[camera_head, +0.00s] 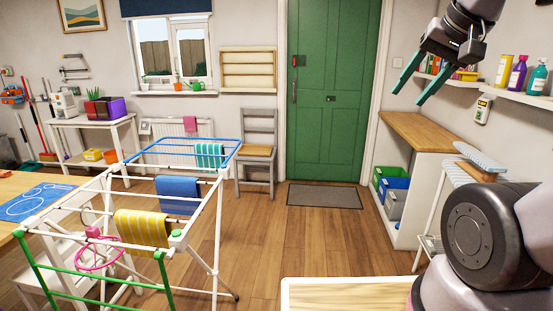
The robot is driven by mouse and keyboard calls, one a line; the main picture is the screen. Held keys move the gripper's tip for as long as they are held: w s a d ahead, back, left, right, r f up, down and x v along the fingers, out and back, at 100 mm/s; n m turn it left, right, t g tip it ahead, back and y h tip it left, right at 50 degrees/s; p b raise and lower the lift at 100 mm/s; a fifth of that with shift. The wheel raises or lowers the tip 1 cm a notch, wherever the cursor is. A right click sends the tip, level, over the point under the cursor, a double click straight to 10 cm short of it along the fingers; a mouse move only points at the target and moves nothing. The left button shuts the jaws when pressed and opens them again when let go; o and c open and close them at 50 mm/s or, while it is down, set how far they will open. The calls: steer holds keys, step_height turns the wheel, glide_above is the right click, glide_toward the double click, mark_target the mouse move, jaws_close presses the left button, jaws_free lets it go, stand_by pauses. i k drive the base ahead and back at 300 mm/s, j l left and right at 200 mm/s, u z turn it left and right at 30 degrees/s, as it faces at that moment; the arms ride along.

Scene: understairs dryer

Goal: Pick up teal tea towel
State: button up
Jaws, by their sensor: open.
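The teal tea towel (209,155) hangs on the far end of the drying rack, near its blue end frame, and shows paler stripes. The white drying rack (206,216) stands on the floor left of centre. A blue towel (178,195) and a yellow striped towel (142,230) hang nearer on the same rack.
A grey chair (257,147) stands just behind the rack's right end. A wooden-topped surface (340,296) is at the bottom centre. The floor (265,225) between rack and right-hand cabinet (405,190) is clear.

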mark_target(212, 149)
steer(key=i+l, duration=0.1)
steer(key=i, duration=0.6)
steer(key=i+l, duration=0.15)
steer(key=i, duration=0.6)
steer(key=i+l+u, duration=0.1)
steer(key=i+u, duration=0.15)
steer(key=u, duration=0.15)
steer(key=i+l+u, duration=0.15)
steer(key=i+u, duration=0.2)
steer(key=i+l+u, duration=0.15)
steer(key=u, duration=0.25)
steer(key=i+l+u, duration=0.2)
steer(key=l+u, duration=0.15)
steer(key=i+l+u, duration=0.25)
steer(key=l+u, duration=0.45)
steer(key=l, duration=0.2)
steer(key=i, duration=0.05)
